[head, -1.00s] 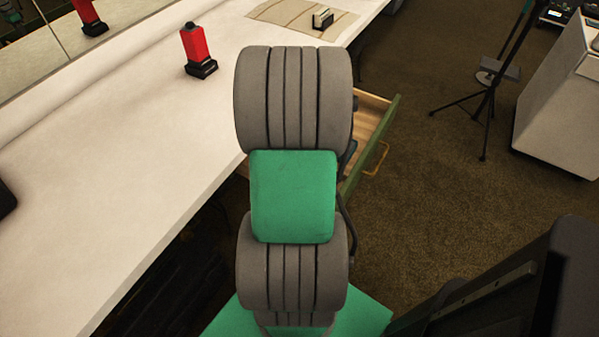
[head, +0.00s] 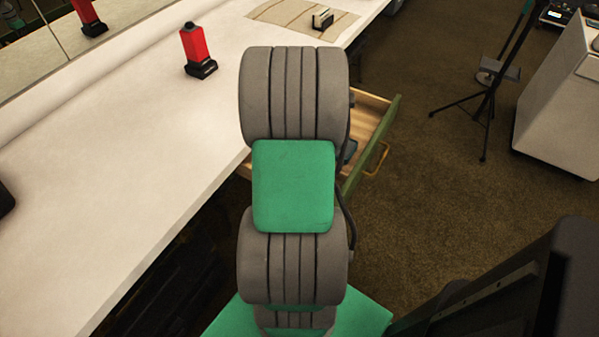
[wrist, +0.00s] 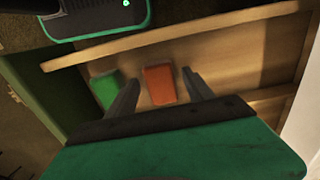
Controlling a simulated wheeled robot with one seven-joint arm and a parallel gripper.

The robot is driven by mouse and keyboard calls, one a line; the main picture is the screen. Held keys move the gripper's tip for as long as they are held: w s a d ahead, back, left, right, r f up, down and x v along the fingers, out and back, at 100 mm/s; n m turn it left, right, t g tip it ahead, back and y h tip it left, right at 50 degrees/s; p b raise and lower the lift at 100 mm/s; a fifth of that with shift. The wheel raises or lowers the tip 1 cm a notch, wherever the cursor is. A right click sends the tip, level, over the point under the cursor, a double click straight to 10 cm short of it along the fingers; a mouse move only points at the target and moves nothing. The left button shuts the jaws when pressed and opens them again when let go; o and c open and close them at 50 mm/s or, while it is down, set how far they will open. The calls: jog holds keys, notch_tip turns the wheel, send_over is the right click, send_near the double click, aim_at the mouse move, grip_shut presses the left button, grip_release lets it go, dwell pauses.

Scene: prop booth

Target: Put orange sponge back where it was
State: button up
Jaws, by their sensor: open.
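The orange sponge (wrist: 159,84) lies on the wooden floor of the open drawer (head: 374,112), in the wrist view. My gripper (wrist: 157,82) points down into the drawer with its two dark fingers apart, one on each side of the sponge in the picture. I cannot tell whether the fingers touch it. A green block-like item (wrist: 105,89) lies just left of the left finger. In the head view my arm hides the gripper, the sponge and much of the drawer.
The drawer has a green front and a yellow handle (head: 378,160). A red and black tool (head: 197,52) stands on the white counter (head: 110,150). A beige mat (head: 283,18) with a small block (head: 322,18) lies farther back. A black tripod (head: 484,105) stands on the carpet.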

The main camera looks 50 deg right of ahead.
notch_tip(320, 180, up, 12)
jog(key=p, duration=0.2)
jog(key=w+a+r+n, duration=0.1)
jog(key=w+a+n, duration=0.25)
jog(key=a, duration=0.35)
jog(key=w+a+r+n, duration=0.2)
jog(key=w+a+n, duration=0.15)
jog(key=a, duration=0.35)
jog(key=s+a+n+t, duration=0.2)
jog(key=a+n, duration=0.8)
jog(key=a, duration=0.7)
jog(key=shift+a+f, duration=0.15)
jog(key=shift+s, duration=0.1)
jog(key=shift+c, duration=0.4)
